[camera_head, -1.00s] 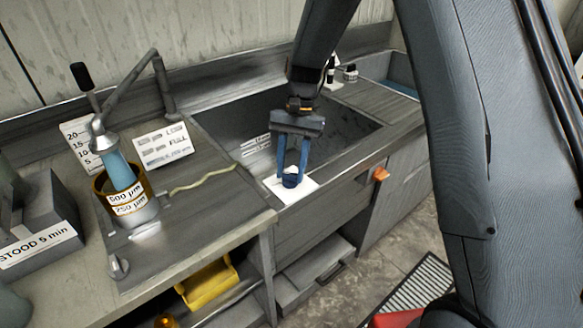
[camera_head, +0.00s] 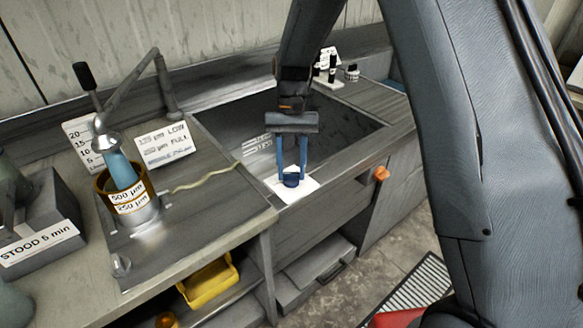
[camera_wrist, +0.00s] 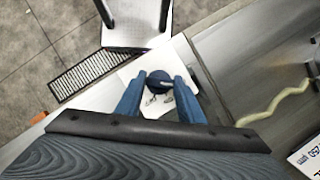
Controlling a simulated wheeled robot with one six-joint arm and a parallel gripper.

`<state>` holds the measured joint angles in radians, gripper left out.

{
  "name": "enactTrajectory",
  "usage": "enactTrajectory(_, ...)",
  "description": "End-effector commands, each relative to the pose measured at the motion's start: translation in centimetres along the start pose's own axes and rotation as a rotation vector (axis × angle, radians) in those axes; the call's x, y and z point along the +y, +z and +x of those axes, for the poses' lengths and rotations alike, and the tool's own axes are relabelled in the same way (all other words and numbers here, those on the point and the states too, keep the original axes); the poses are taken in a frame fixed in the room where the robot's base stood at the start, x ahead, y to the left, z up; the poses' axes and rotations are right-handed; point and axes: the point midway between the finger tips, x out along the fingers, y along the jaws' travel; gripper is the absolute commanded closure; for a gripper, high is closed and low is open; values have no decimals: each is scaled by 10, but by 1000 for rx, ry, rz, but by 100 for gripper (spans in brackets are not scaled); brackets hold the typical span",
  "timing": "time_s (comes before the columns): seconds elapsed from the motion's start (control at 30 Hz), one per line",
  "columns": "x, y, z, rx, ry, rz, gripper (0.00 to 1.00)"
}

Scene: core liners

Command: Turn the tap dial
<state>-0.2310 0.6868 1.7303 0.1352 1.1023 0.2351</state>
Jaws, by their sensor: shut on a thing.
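The tap dial is a dark blue round knob (camera_head: 291,181) on a white plate (camera_head: 308,187) at the front rim of the sink. The knob also shows in the wrist view (camera_wrist: 158,82), between the fingertips. My gripper (camera_head: 292,173) points down with its two blue fingers on either side of the knob, shut on it. In the wrist view, small dark marks show on the white plate (camera_wrist: 130,74); they are too small to read. The tap spout (camera_head: 104,142) stands left, with a pale blue column below it running into a stacked sieve (camera_head: 128,199).
The sink basin (camera_head: 345,135) lies behind my gripper. A card (camera_head: 166,146) reading LOW and FULL stands on the left worktop. A yellowish hose (camera_head: 203,181) lies beside the sink. An orange piece (camera_head: 380,174) sticks out from the cabinet front.

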Motion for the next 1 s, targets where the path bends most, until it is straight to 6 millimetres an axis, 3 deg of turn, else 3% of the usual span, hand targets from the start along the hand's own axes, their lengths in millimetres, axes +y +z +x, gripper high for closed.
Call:
enactTrajectory(0.1, 1, 1, 0, -3, 2, -1, 88)
enactTrajectory(0.13, 1, 1, 0, -3, 2, -1, 62)
enactTrajectory(0.23, 1, 1, 0, -3, 2, -1, 47)
enactTrajectory(0.57, 0, 0, -2, 0, 0, 0, 47)
enactTrajectory(1.0, 1, -1, -63, 1, 0, 0, 47)
